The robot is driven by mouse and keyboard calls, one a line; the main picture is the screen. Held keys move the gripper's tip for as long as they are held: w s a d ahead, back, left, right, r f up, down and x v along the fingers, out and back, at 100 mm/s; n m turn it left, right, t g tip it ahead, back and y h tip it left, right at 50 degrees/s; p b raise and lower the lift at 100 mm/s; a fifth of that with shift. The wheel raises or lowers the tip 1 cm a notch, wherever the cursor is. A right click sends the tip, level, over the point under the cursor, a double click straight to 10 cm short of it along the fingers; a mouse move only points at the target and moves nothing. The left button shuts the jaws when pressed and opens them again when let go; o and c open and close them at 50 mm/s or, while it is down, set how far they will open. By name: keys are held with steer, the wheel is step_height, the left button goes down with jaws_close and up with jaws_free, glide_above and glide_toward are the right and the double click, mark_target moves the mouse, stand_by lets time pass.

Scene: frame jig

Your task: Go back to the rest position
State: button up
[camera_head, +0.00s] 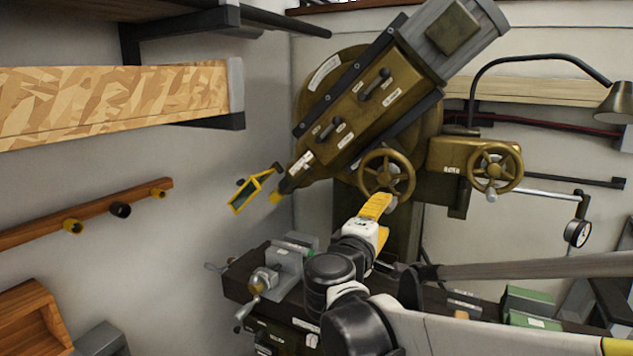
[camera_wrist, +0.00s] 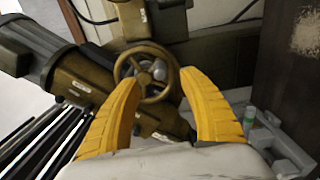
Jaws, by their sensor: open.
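My gripper (camera_head: 376,207) shows in the head view with yellow fingers, raised in front of the milling machine (camera_head: 375,110). In the wrist view my gripper (camera_wrist: 172,88) has its two yellow fingers apart, with nothing held between them. A brass handwheel (camera_wrist: 147,75) shows beyond the gap between the fingertips. In the head view that handwheel (camera_head: 386,174) is just above the fingers. I cannot tell how far apart the wheel and the fingertips are.
A second handwheel (camera_head: 495,167), a dial gauge (camera_head: 578,233) and a lamp (camera_head: 616,103) are at the right. A wooden shelf (camera_head: 120,100) and peg rail (camera_head: 95,212) line the left wall.

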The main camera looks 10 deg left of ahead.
steer(key=shift+v, duration=1.05)
steer(key=s+d+f+m+g+b, duration=0.3)
steer(key=s+d+f+b, duration=0.15)
steer(key=d+f, duration=0.4)
steer(key=s+d+f+m+g+b, duration=0.4)
steer(key=s+d+f, duration=0.2)
steer(key=d+f, duration=0.25)
steer(key=s+a+f+m+g+y+b, duration=0.1)
steer(key=s+f+m+y+b, duration=0.5)
steer(key=s+f, duration=1)
step_height(320, 180, down, 2)
steer(key=shift+a+f+m+g+b, duration=0.1)
steer(key=shift+a+m+g+b, duration=0.35)
steer(key=shift+g+b, duration=0.4)
steer(key=shift+w+d, duration=0.1)
